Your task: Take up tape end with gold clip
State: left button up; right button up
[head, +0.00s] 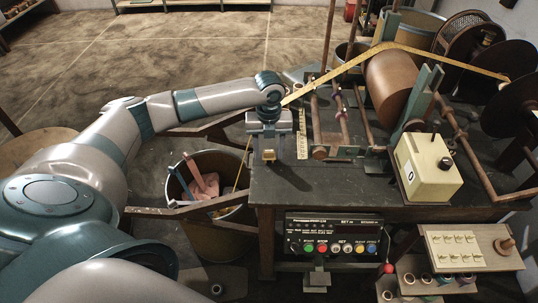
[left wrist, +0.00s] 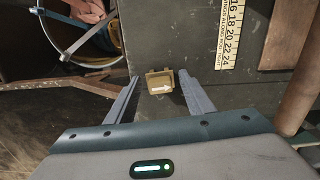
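The gold clip (head: 269,155) shows in the head view near the bench's left front edge, just below my left gripper (head: 269,142). In the left wrist view the clip (left wrist: 160,86), marked with a white arrow, lies between the tips of my left gripper's fingers (left wrist: 159,74). The fingers are spread wide, with a gap on each side of the clip. A yellow tape (head: 335,72) slants down from the machine to behind my left wrist; its join to the clip is hidden. My right gripper is not in view.
A bin (head: 225,232) with scraps stands left of the bench (head: 350,190). A ruler strip (head: 302,140) lies right of my gripper. A brown roller (head: 390,88), dark reels (head: 508,95) and a cream counter box (head: 428,168) stand to the right.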

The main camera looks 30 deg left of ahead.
aim_at(269, 150)
pick_arm(q)
jog(key=c, duration=0.8)
jog(key=shift+r, duration=0.1)
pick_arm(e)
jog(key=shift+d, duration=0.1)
